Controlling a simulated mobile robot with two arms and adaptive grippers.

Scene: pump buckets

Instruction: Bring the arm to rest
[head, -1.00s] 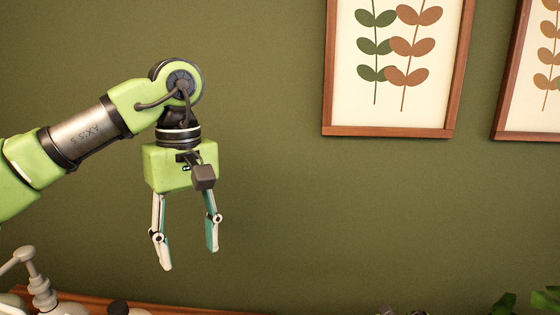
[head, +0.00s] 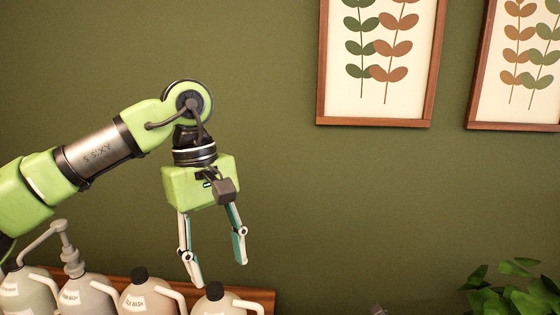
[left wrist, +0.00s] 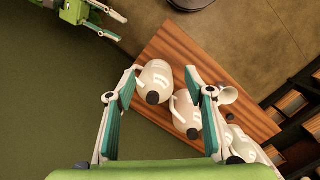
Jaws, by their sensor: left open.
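My left gripper (head: 220,272) hangs fingers-down against the wall, open, with nothing between its fingers. In the head view it is above and behind a row of jugs. Its spread fingers also frame the left wrist view (left wrist: 160,88), with jugs beyond them. My right gripper (left wrist: 118,25) shows small at the top left of the left wrist view, with its fingers apart and empty. In the head view I cannot make out the right gripper.
Several labelled jugs, one with a dark cap (head: 139,297) and one with a pump (head: 70,255), stand on a wooden table (head: 258,297). A plant (head: 515,285) is at the lower right. Two framed pictures hang on the green wall, whose middle is clear.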

